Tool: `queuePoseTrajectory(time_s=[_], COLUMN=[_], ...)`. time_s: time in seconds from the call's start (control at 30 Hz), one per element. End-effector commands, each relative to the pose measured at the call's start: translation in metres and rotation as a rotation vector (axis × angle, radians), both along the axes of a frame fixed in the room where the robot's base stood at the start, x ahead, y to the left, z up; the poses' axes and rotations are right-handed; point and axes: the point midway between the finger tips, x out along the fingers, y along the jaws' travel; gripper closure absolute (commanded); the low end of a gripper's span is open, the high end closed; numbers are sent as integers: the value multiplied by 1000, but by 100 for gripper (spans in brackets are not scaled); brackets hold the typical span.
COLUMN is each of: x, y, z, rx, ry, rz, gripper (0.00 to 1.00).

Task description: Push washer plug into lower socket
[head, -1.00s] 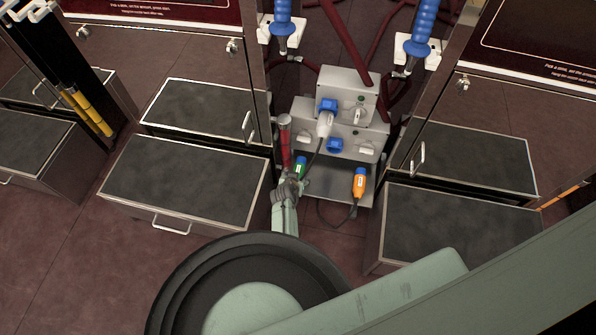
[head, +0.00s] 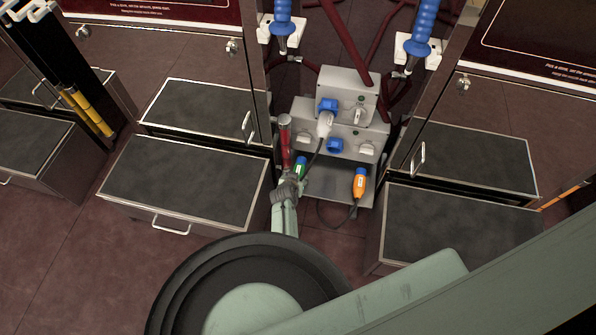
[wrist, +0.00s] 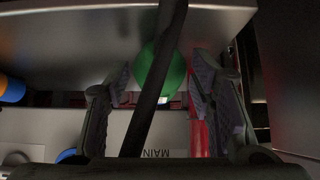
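A grey box unit on a stand has an upper blue socket with a white plug (head: 325,124) in it, and an empty lower blue socket (head: 335,146). A green plug (head: 300,167) and an orange plug with a blue end (head: 360,182) stand on the shelf below. I cannot tell which plug is the washer's. My gripper (head: 289,184) is low, just left of the green plug in the head view. In the wrist view my gripper (wrist: 160,90) is open, its fingers either side of the green plug (wrist: 170,78), with a dark cable crossing in front.
A red cylinder (head: 285,145) stands close behind my gripper. The metal shelf (head: 331,188) lies under the plugs, with a black cable hanging from the orange one. Drawer cabinets (head: 185,185) flank the unit, and dark red hoses hang behind it.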

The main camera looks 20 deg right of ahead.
Motion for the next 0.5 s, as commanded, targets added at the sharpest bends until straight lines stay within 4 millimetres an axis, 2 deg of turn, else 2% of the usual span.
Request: queuePoseTrajectory(time_s=[0.07,0.5], x=[0,0], y=[0,0], z=[0,0], rx=[0,0], ry=[0,0], rz=[0,0], gripper=[58,87])
